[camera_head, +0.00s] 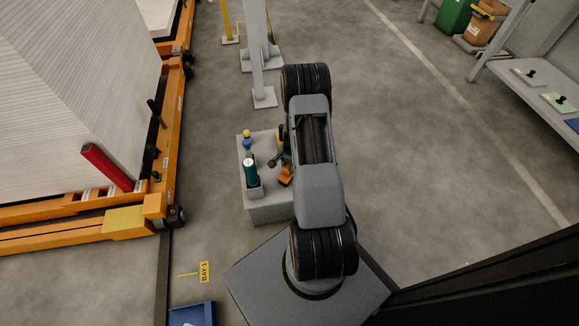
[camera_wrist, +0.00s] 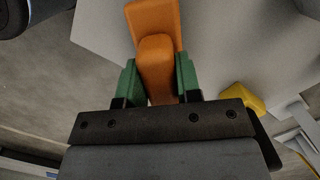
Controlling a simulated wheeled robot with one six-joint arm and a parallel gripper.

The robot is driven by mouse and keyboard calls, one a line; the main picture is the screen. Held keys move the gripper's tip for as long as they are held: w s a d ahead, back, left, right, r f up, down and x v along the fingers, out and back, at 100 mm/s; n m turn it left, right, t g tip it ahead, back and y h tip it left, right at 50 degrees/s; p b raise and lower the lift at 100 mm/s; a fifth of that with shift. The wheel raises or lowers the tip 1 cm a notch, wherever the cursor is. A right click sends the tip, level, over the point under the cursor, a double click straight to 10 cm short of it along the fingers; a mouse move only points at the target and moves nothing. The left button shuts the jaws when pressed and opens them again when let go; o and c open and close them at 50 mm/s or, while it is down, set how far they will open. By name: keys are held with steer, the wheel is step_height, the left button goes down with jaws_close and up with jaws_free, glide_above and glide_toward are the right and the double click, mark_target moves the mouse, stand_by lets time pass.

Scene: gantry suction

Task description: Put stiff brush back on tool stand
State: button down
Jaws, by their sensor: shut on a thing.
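My gripper (camera_wrist: 158,80) is shut on an orange block-like piece, which I take as the stiff brush (camera_wrist: 153,20). The green finger pads sit on either side of it. No bristles show. In the head view the orange piece (camera_head: 286,175) shows at the right side of the grey tool stand (camera_head: 270,210), beside my arm, which hides much of that area. In the wrist view the stand's pale grey surface (camera_wrist: 225,45) lies behind the orange piece. I cannot tell whether the piece touches it.
A dark green bottle (camera_head: 251,172) stands at the stand's left front, with a small blue and yellow item (camera_head: 247,140) behind it. A yellow object (camera_wrist: 238,98) lies at right in the wrist view. A grey post (camera_head: 257,60) rises behind the stand.

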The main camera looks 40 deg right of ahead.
steer(key=shift+f, duration=0.1)
steer(key=c, duration=0.8)
jaws_free()
step_height(320, 180, up, 12)
steer(key=d+p, duration=0.1)
steer(key=p, duration=0.3)
steer(key=shift+w+d, duration=0.3)
steer(key=shift+d, duration=0.1)
